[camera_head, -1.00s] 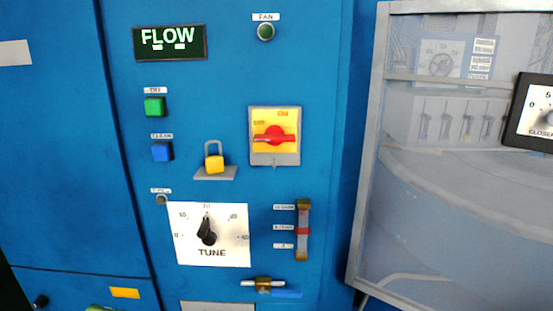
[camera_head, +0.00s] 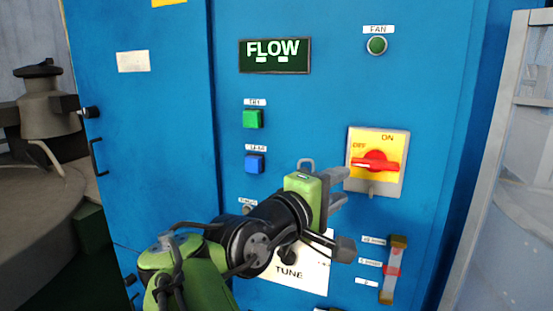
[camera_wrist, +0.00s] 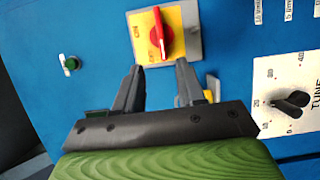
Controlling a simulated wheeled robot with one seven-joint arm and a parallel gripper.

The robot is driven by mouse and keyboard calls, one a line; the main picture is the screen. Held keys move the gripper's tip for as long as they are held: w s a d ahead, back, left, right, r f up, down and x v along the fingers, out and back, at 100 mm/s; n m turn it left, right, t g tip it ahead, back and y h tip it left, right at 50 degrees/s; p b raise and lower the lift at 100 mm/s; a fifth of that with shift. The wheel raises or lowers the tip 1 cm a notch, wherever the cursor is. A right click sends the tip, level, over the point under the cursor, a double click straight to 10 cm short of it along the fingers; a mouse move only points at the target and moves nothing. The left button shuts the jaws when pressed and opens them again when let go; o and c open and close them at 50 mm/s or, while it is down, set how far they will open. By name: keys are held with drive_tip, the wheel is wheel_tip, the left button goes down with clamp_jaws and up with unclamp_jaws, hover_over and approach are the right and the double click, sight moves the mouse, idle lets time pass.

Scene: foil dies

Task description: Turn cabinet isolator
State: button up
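The cabinet isolator is a red handle (camera_head: 376,162) on a yellow plate (camera_head: 393,147) with OFF and ON marks, on the blue cabinet front. The handle lies about level in the head view. In the wrist view the red handle (camera_wrist: 157,32) and yellow plate (camera_wrist: 178,22) are just beyond my fingertips. My gripper (camera_head: 340,186) is in front of the panel, left of and slightly below the isolator in the head view. In the wrist view my gripper (camera_wrist: 159,68) has its two fingers apart, with nothing between them. I see no contact with the handle.
A yellow padlock (camera_wrist: 210,86) is close beside one finger; my gripper mostly hides it in the head view. The TUNE dial plate (camera_head: 315,272) is partly behind my arm. A sight gauge (camera_head: 393,270) is below the isolator. A grey-framed panel (camera_head: 500,120) stands at right.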

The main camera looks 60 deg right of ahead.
sight(372, 167)
drive_tip(key=d, duration=0.4)
drive_tip(key=s+d, duration=0.1)
drive_tip(key=d, duration=0.4)
drive_tip(key=s+d+p, duration=0.1)
drive_tip(key=d, duration=0.4)
drive_tip(key=shift+s, duration=0.25)
drive_tip(key=shift+a, duration=0.1)
clamp_jaws()
